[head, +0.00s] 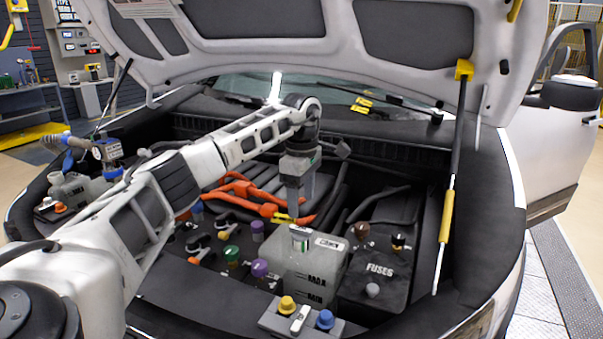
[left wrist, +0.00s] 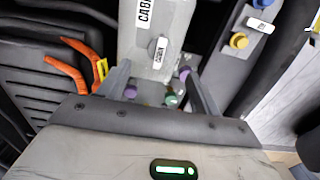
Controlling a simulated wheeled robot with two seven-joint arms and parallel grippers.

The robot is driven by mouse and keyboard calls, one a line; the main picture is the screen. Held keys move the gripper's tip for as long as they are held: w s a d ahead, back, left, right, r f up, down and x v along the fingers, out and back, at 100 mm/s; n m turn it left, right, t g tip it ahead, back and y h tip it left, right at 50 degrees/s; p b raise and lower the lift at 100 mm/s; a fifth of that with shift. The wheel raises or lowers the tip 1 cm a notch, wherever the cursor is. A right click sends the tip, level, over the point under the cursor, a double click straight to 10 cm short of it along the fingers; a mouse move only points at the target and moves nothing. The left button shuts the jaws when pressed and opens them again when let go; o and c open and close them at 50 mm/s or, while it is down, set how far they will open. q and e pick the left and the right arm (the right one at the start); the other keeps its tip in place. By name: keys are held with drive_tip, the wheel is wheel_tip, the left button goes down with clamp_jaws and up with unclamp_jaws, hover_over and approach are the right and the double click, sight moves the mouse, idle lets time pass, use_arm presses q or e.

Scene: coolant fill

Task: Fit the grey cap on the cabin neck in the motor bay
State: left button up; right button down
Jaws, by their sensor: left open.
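The pale translucent tank (head: 305,268) with MAX and MIN marks and a white label stands in the middle of the motor bay. A small grey cap-like piece (head: 300,240) with a white tag is at its neck on top; whether it is fully seated I cannot tell. In the left wrist view, the tank (left wrist: 135,45) bears a label starting "CABI", and the tagged grey piece (left wrist: 160,54) lies just beyond the fingertips. My left gripper (head: 297,214) points down just above that piece, open, apparently holding nothing. It also shows in the left wrist view (left wrist: 157,78). My right gripper is out of view.
Orange cables (head: 250,190) run behind the tank, with purple caps (head: 260,267) and green caps to its left. The FUSES box (head: 375,275) is close on the right. A front holder carries yellow (head: 287,304) and blue (head: 325,318) caps. The raised hood (head: 330,60) hangs overhead.

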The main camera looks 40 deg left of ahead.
use_arm(q)
wheel_tip(320, 180, up, 7)
idle(0.3)
drive_tip(key=shift+d, duration=0.1)
